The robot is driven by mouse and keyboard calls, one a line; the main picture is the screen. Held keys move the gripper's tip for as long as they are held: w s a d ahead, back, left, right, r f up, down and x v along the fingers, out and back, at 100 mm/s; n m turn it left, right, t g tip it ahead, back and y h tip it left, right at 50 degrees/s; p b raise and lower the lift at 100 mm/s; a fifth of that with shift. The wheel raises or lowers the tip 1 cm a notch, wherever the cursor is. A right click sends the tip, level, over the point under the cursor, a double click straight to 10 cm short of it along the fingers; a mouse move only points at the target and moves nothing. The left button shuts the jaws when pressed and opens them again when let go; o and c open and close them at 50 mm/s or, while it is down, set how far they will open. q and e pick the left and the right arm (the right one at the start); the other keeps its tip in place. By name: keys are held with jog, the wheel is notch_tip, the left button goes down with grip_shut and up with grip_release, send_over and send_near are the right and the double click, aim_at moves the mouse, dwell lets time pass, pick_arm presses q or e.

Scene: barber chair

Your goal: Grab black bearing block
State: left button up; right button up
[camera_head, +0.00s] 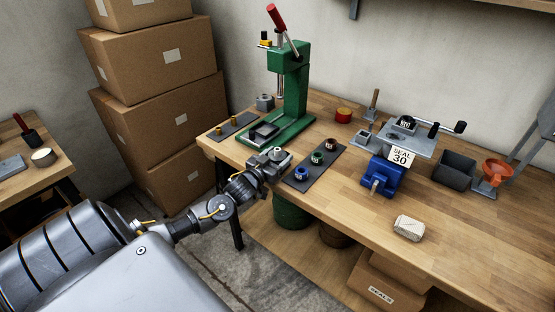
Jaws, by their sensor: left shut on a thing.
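My left gripper (274,161) reaches in from the lower left to the front edge of the workbench, in front of the green press. It is shut on a small dark grey block with a pale round top (278,151), which appears to be the bearing block. The fingers hide much of the block, and I cannot tell whether it touches the bench. My right gripper is not in view.
The green press (290,75) stands behind the gripper, with a black square holder (263,132) on its base. A dark mat (314,168) with several ringed parts lies to the right. A blue vise (383,176) and a white wrapped bundle (408,228) are farther right. Stacked cartons (150,60) stand left.

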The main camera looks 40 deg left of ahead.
pick_arm(q)
jog(key=shift+r, duration=0.25)
jog(key=shift+r+b, duration=0.35)
jog(key=shift+r, duration=0.5)
jog(key=s+r, duration=0.4)
jog(key=r, duration=0.2)
jog(key=shift+s+a+r+b, duration=0.25)
jog(key=shift+s+r+b, duration=0.05)
jog(key=shift+s, duration=0.05)
jog(key=s+r, duration=0.1)
jog(key=s, duration=0.2)
jog(key=s+r, duration=0.2)
jog(key=s, duration=0.1)
jog(key=s+r, duration=0.1)
jog(key=s, duration=0.2)
jog(key=shift+s+a+r+b, duration=0.15)
jog(key=shift+a+r+b, duration=0.05)
jog(key=shift+a+b, duration=0.15)
grip_shut()
